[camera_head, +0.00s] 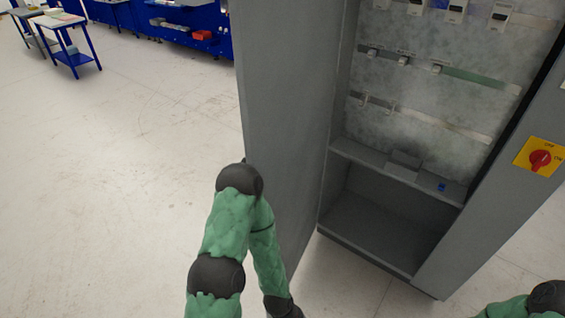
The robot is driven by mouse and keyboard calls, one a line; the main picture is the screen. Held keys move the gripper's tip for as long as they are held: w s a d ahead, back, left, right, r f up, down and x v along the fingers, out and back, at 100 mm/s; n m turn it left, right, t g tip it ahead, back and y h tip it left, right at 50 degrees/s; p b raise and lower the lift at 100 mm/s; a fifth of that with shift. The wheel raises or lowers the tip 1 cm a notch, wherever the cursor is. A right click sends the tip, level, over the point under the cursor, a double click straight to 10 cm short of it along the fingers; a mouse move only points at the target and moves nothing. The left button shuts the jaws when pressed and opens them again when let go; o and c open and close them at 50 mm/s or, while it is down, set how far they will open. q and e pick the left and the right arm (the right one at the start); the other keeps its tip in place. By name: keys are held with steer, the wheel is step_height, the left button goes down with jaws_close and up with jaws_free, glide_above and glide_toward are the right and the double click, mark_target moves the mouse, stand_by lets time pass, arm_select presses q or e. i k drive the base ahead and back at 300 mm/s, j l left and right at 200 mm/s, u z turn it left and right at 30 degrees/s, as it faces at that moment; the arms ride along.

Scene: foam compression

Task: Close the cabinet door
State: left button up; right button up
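The cabinet door (285,110) is a tall grey panel in the middle of the head view. It stands open at the left side of the cabinet opening. The grey cabinet (455,250) is open at the front, so its inside shows. My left arm is bent in front of the lower part of the door and hides its lower left corner; I cannot tell whether they touch. My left gripper is below the frame. Only a bit of my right arm shows at the bottom right corner, and its gripper is out of view.
Inside the cabinet are a metal back plate (420,85) with rails and small devices, and a shelf (375,159). A red rotary switch (540,160) on yellow sits on the right front panel. Blue benches (195,38) and a small table (66,22) stand far left. The floor (130,160) between is clear.

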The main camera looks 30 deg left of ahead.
mark_target(286, 52)
steer(key=j, duration=0.55)
steer(key=k+j+z, duration=0.15)
steer(key=j, duration=1)
steer(key=z, duration=0.05)
